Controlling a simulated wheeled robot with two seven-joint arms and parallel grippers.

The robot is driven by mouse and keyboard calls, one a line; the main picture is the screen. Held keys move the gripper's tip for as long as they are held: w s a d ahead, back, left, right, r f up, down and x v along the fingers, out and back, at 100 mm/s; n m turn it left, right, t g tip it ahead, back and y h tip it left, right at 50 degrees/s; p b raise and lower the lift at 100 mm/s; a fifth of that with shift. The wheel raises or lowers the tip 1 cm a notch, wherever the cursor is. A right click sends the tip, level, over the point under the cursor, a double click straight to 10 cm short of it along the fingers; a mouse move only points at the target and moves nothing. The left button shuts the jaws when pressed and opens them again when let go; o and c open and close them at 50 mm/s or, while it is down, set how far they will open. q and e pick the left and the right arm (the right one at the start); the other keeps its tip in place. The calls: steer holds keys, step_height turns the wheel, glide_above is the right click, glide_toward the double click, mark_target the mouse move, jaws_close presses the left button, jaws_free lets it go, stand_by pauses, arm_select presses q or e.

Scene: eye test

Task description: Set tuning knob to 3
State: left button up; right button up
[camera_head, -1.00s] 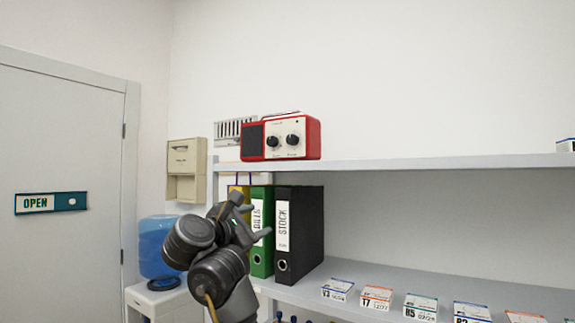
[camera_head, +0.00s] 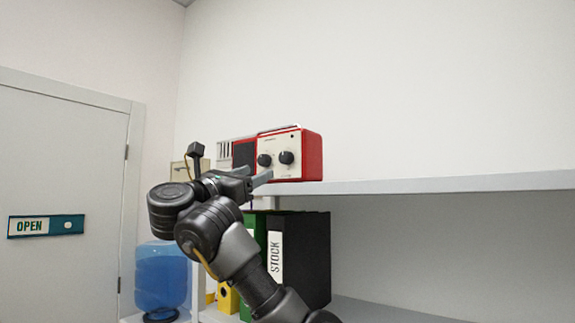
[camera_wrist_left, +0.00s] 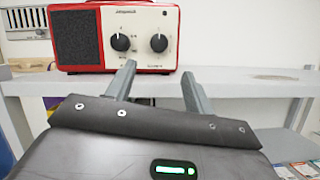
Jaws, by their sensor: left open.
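A red radio (camera_head: 312,155) with a cream front panel stands on the upper shelf. Its panel bears a left black knob (camera_head: 264,160) and a right black knob (camera_head: 286,157). In the wrist view the left knob (camera_wrist_left: 120,42) and right knob (camera_wrist_left: 159,43) show clearly. Their lettering is too small to read, so I cannot tell which is the tuning knob or its setting. My left gripper (camera_head: 257,175) is open and empty, just below and in front of the panel. Its two fingers (camera_wrist_left: 158,82) point toward the radio, apart from the knobs. My right gripper is not in view.
The upper shelf (camera_head: 430,186) runs right from the radio, clear beside it. Binders (camera_head: 305,250) stand below, partly behind my left arm. A blue water jug (camera_head: 160,275) is at lower left, near a door (camera_head: 65,150). A wall vent (camera_wrist_left: 28,20) is left of the radio.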

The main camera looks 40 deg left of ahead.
mark_target(283, 159)
arm_select(q)
steer(key=p+x, duration=0.1)
steer(key=x, duration=0.2)
steer(key=p+x, duration=0.1)
steer(key=x, duration=0.2)
steer(key=p+x, duration=0.2)
steer(key=x, duration=0.1)
steer(key=shift+r, duration=0.3)
steer(key=shift+w+r, duration=0.15)
steer(key=shift+w, duration=0.25)
steer(key=shift+w+a, duration=0.1)
steer(key=shift+w, duration=0.15)
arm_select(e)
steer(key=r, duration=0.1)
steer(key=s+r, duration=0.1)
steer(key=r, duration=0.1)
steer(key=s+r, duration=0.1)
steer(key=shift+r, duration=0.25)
arm_select(q)
steer(key=c, duration=0.9)
steer(key=shift+c, duration=0.4)
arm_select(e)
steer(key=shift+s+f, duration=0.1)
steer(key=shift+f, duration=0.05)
